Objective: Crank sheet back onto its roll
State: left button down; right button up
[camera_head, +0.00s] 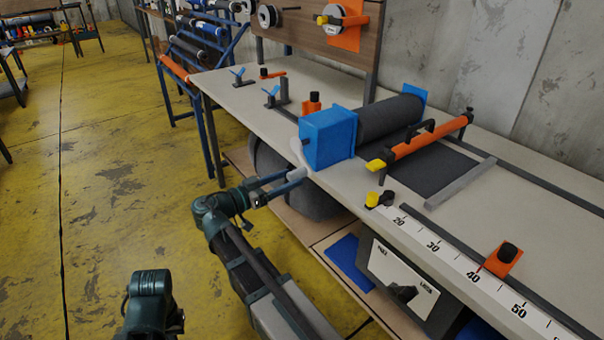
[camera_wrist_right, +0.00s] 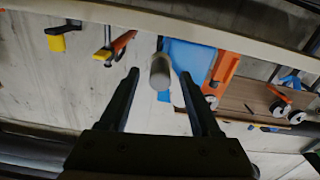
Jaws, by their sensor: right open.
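A dark grey sheet roll (camera_head: 390,118) lies on the bench behind a blue box (camera_head: 328,138). Its sheet (camera_head: 435,172) lies flat on the bench, passing under an orange bar with a black handle (camera_head: 425,138). A pale crank (camera_head: 298,152) is on the near side of the blue box, over the bench's front edge. Its grey grip shows end-on in the right wrist view (camera_wrist_right: 160,72). My right gripper (camera_head: 292,178) is open, its fingertips on either side of the grip with gaps visible; contact cannot be told.
A ruler strip (camera_head: 450,262) runs along the bench's front edge, with an orange block (camera_head: 503,260) beside it. A pale bar (camera_head: 461,183) lies along the sheet's edge. Under the bench are a dark rounded bundle and a bin (camera_head: 400,280). Yellow floor is clear at left.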

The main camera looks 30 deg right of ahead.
aim_at(302, 173)
jog(key=shift+w+d, duration=0.15)
jog(key=shift+d, duration=1.15)
jog(key=shift+w+d, duration=0.1)
jog(key=shift+d, duration=1.2)
grip_shut()
